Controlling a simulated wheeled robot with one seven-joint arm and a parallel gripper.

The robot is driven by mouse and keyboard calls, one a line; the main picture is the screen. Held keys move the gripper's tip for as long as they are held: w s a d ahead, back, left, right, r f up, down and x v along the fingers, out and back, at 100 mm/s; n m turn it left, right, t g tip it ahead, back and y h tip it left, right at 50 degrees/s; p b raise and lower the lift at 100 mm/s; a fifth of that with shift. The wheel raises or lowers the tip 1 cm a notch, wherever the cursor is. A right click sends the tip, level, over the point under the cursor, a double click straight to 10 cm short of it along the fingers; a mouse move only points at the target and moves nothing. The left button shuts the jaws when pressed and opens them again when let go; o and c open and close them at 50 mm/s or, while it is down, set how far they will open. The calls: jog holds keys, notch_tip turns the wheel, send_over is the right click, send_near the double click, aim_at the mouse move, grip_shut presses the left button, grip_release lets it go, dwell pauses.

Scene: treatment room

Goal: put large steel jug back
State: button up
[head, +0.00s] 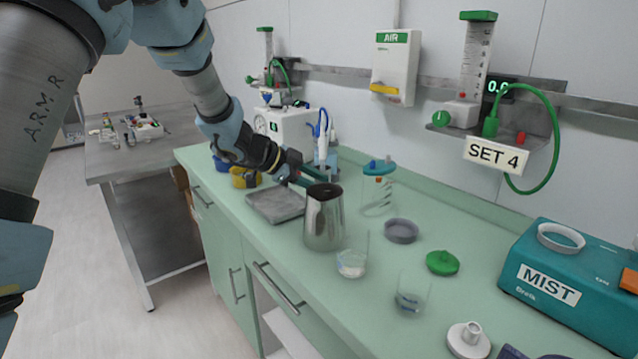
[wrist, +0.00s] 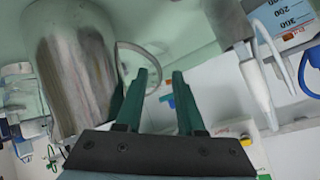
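The large steel jug (head: 324,222) stands upright on the green counter in the head view. In the wrist view the jug (wrist: 72,75) fills the left side, and its thin curved handle (wrist: 122,62) shows just beyond the left fingertip. My gripper (head: 312,177) is behind the jug's upper part in the head view, partly hidden.
A grey metal tray (head: 272,207) lies left of the jug. Clear beakers (head: 352,262) (head: 412,296), a grey dish (head: 401,231) and a green lid (head: 442,262) are to its right. The teal MIST unit (head: 570,270) is at far right.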

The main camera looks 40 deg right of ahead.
jog(key=b+v, duration=0.1)
jog(key=v, duration=1.1)
jog(key=shift+r, duration=0.15)
